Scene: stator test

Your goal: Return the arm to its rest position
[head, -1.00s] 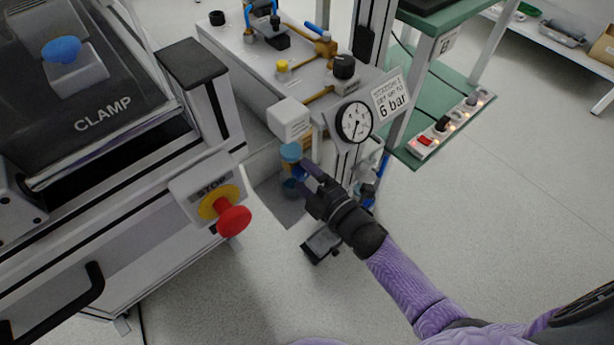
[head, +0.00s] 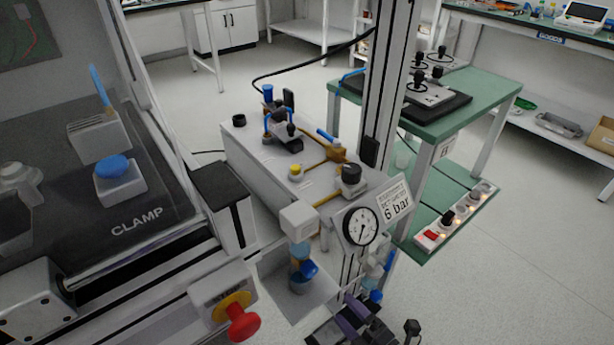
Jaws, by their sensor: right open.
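My right gripper (head: 352,314) shows at the bottom edge of the head view, with two dark purple fingers apart and nothing seen between them. It is below the pressure gauge (head: 361,226) and to the right of the blue-topped filter bowl (head: 302,270), apart from the bowl in the picture. Most of my right arm is cut off by the lower edge. My left gripper is not in view.
A red stop button (head: 242,325) on a yellow ring juts out at the lower left, by the clamp machine (head: 140,262). A grey pneumatic panel (head: 262,160) and an upright post (head: 385,90) stand near. A green table (head: 480,100) is behind. Open floor (head: 500,290) lies right.

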